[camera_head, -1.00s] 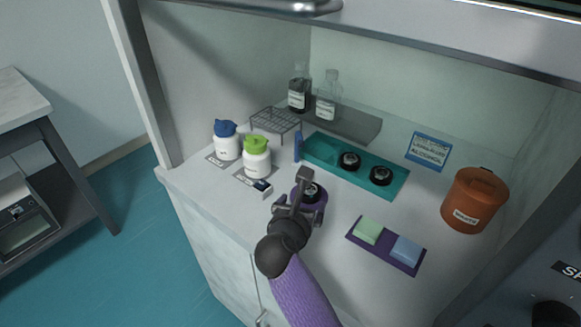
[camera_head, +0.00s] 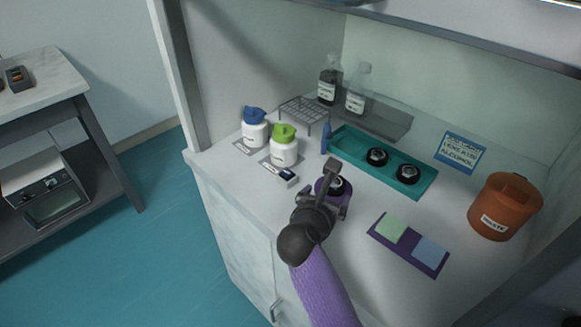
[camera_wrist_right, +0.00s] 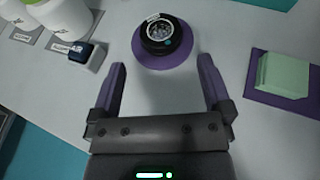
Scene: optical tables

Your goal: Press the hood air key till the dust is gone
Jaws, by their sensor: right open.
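The air key (camera_head: 287,175) is a small pale block with a dark blue top, on the hood worktop in front of the green-capped bottle. It also shows in the right wrist view (camera_wrist_right: 84,54), left of my fingers. A black-rimmed lens (camera_wrist_right: 160,33) sits on a round purple stand (camera_wrist_right: 166,62), with pale specks on its glass. In the head view the lens (camera_head: 338,186) is partly hidden by my gripper. My right gripper (camera_wrist_right: 162,68) is open and empty, its purple fingers on the near side of the stand. My left gripper is not in view.
Blue-capped (camera_head: 254,128) and green-capped (camera_head: 284,147) bottles stand behind the key. A teal tray (camera_head: 424,184) with two black-rimmed lenses, a wire rack (camera_head: 303,112), a purple mat (camera_head: 378,236) with green and blue blocks, and an orange waste bin (camera_head: 504,208) surround the stand.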

